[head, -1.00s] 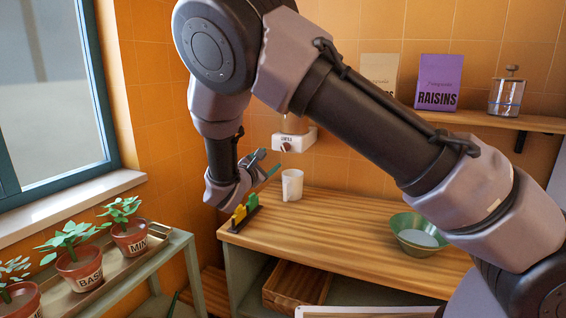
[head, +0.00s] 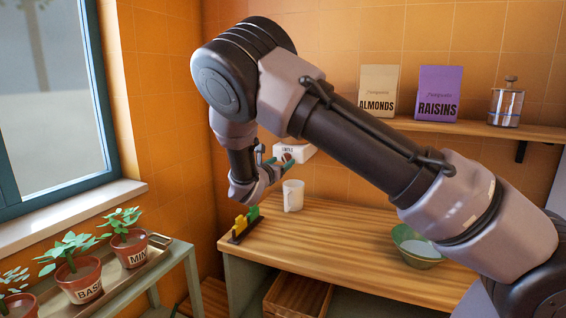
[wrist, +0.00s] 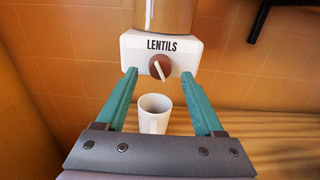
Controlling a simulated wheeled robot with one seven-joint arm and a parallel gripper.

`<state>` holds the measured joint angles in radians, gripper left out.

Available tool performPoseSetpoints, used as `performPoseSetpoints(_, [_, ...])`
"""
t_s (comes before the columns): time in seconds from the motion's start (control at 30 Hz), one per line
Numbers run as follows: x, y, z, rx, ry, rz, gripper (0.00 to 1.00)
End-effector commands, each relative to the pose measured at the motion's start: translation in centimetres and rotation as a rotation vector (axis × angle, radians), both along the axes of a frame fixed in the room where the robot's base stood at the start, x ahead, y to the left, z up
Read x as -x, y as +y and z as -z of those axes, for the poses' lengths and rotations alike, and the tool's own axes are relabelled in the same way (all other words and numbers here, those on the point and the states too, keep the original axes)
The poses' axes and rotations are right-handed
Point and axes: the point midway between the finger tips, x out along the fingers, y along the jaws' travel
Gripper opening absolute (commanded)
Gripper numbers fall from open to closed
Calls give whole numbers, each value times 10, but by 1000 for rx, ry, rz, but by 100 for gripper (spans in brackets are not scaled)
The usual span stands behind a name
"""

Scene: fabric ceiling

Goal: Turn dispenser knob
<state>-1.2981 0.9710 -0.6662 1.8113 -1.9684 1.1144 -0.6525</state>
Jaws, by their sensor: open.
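The lentils dispenser (wrist: 182,42) hangs on the tiled wall, with a white base marked LENTILS and a clear container above. Its round brown knob (wrist: 160,67) has a pale bar across it, tilted slightly from upright. In the head view the dispenser (head: 302,152) is partly hidden by my arm. My gripper (wrist: 168,78) is open, its two teal fingers spread on either side of the knob, seemingly short of it and not touching. In the head view my gripper (head: 277,162) is just in front of the dispenser. A white mug (wrist: 154,118) stands upright on the counter below the dispenser.
The wooden counter (head: 330,235) holds a green bowl (head: 412,245) at right and a small rack with yellow and green pieces (head: 244,224) near its left end. A shelf (head: 470,127) above carries almonds, raisins and a glass jar. Potted herbs stand at left.

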Motion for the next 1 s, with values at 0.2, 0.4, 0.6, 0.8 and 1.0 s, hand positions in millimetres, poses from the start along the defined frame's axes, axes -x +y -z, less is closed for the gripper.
performPoseSetpoints(0.2, [-15, -5, 0, 0, 0, -1, 70])
performPoseSetpoints(0.4, [-16, -5, 0, 0, 0, -1, 70])
performPoseSetpoints(0.6, [-16, -5, 0, 0, 0, -1, 20])
performPoseSetpoints(0.8, [-16, -5, 0, -10, -4, -1, 0])
performPoseSetpoints(1.0, [-16, -6, 0, -181, -66, 1, 0])
